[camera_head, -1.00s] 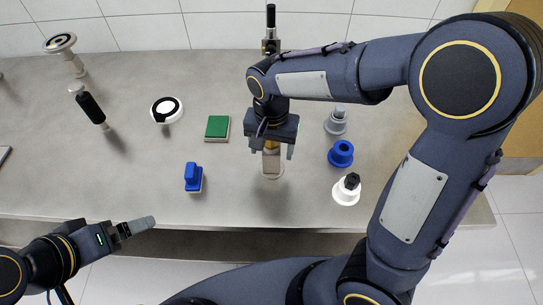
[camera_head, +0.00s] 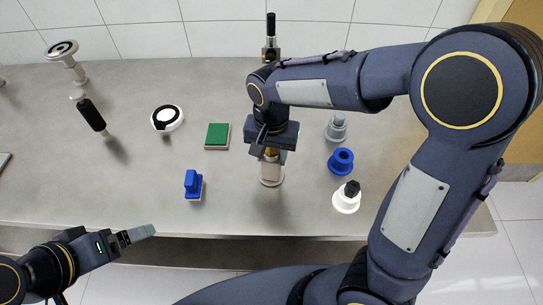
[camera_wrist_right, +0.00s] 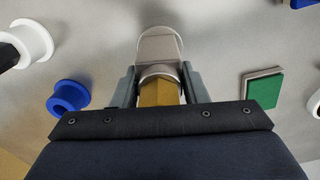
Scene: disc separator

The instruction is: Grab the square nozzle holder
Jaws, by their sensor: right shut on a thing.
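The square nozzle holder (camera_head: 271,172) is a pale metallic piece with a gold square upper part and a round base. My right gripper (camera_head: 270,154) reaches down over it from above. In the right wrist view the holder (camera_wrist_right: 160,45) is between the two fingers of my right gripper (camera_wrist_right: 160,88), which are shut on its gold part. It looks upright; whether its base touches the table cannot be told. My left gripper (camera_head: 138,235) is at the lower left, in front of the table edge and away from the holder; its finger gap does not show.
On the grey table (camera_head: 120,190), a green block (camera_head: 217,135) and a blue block (camera_head: 192,184) lie left of the holder. A grey piece (camera_head: 336,128), a blue ring (camera_head: 341,161) and a white-based piece (camera_head: 347,197) stand at right. A black-and-white disc (camera_head: 167,118) is farther left.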

